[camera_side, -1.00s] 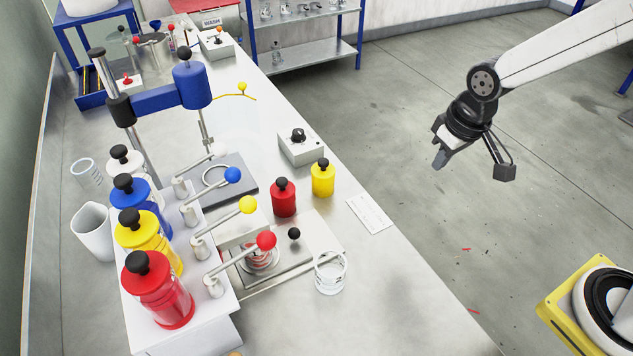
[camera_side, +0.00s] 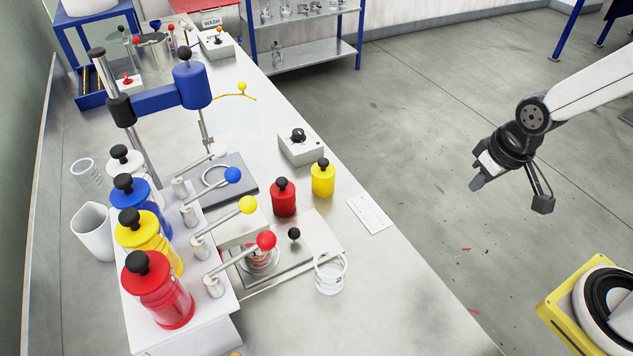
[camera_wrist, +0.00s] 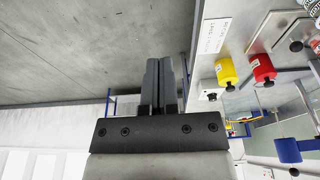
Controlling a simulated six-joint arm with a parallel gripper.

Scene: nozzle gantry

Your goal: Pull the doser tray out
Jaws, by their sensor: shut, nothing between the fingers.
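The doser tray (camera_side: 318,233) is a flat metal plate with a round black knob (camera_side: 294,233) on it. It sits at the front of the white doser stand, beneath the red-tipped lever. A clear glass dish partly shows on it under the doser outlet. In the wrist view the black knob (camera_wrist: 296,46) shows near the right edge, and the tray is partly cut off. My gripper (camera_side: 476,184) is over the floor to the right of the bench, well apart from the tray. Its fingers (camera_wrist: 165,64) are together and empty in the wrist view.
Red, yellow, blue and white bottles stand behind levers with coloured balls. A glass beaker (camera_side: 330,272) stands right beside the tray. A red jar (camera_side: 283,197) and a yellow jar (camera_side: 322,178) stand behind it. The bench right of the beaker is clear.

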